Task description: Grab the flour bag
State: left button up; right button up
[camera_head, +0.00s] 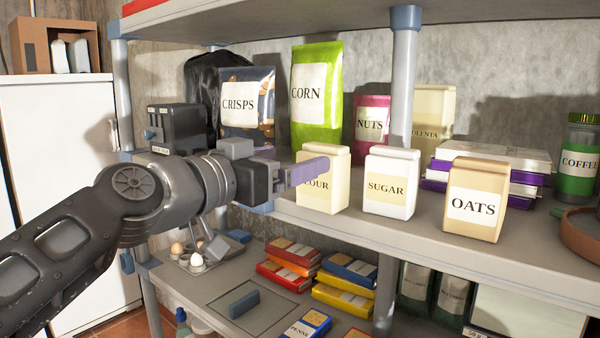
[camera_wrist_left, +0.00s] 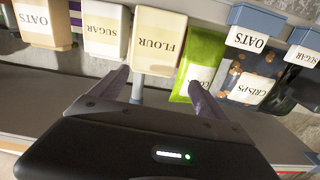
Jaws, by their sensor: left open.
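The flour bag (camera_head: 337,182) is a cream pack standing upright at the front of the middle shelf. Its label is partly covered by my left gripper's finger in the head view. In the left wrist view the flour bag (camera_wrist_left: 157,42) shows whole, just beyond and between the open fingers. My left gripper (camera_head: 290,185) is open, with purple-grey fingers, coming in from the left in front of the bag. In the wrist view the gripper (camera_wrist_left: 158,85) has nothing between its fingers; contact with the bag cannot be told. My right gripper is not in view.
A sugar pack (camera_head: 390,183) stands close to the flour's right, then an oats pack (camera_head: 474,198). Behind are corn (camera_head: 316,95), crisps (camera_head: 246,108) and nuts (camera_head: 371,125). A shelf post (camera_head: 402,80) rises behind the sugar.

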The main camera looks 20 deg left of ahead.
aim_at(323, 176)
pick_arm(q)
jog(key=shift+s+d+r, duration=0.1)
jog(key=shift+s+d, duration=0.25)
jog(key=shift+d, duration=0.3)
jog(key=shift+w+a, duration=0.2)
jog(key=shift+a, duration=0.05)
jog(key=shift+w+d, duration=0.15)
jog(key=shift+p+x, duration=0.45)
jog(key=shift+x, duration=0.4)
jog(key=shift+w+d, duration=0.1)
jog(key=shift+w, duration=0.15)
jog(key=shift+s, duration=0.1)
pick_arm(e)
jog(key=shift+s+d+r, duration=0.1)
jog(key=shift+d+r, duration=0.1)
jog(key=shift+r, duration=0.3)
